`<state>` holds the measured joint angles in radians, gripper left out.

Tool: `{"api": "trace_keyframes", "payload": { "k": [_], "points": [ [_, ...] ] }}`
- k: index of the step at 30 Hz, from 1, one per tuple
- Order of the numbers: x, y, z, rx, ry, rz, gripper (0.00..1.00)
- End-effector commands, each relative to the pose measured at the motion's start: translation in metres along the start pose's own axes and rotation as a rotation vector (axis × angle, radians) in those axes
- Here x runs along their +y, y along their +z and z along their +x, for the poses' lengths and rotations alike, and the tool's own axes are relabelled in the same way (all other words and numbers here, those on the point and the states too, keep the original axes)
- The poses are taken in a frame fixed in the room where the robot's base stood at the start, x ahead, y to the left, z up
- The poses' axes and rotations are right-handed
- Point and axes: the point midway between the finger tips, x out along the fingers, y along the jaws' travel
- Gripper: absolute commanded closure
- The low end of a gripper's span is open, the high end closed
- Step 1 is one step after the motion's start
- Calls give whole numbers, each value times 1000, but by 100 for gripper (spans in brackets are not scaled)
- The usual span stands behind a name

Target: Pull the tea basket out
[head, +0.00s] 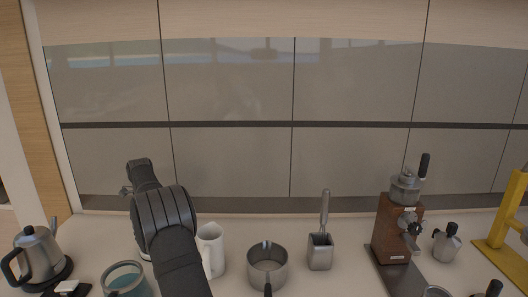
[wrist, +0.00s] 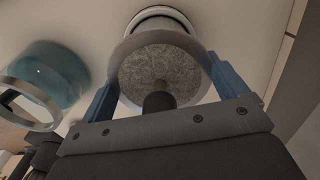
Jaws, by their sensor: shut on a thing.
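In the wrist view, my gripper (wrist: 164,78) has its two blue fingers on either side of a round thing that I take to be the tea basket (wrist: 150,62). It has a grey speckled round face inside a wider rim, and a dark stub stands at its near side. The fingers are closed against its sides. A pale ring shows just beyond it; I cannot tell whether the basket is still inside a vessel. In the head view, my arm hides the gripper and the basket.
A teal glass vessel (wrist: 62,70) is to the left, also in the head view (head: 128,283). A kettle (head: 38,254), a small pan (head: 267,268), a metal holder (head: 320,253) and a grinder (head: 396,235) line the counter.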

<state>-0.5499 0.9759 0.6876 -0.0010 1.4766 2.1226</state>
Motion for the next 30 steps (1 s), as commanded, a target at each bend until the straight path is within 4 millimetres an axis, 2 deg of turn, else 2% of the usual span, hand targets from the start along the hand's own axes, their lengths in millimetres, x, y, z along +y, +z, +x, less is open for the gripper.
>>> {"api": "trace_keyframes", "payload": {
  "k": [8,30],
  "points": [
    [0,0,-4,0,0,0,49],
    [0,0,-41,-1,-2,0,49]
  ]
}}
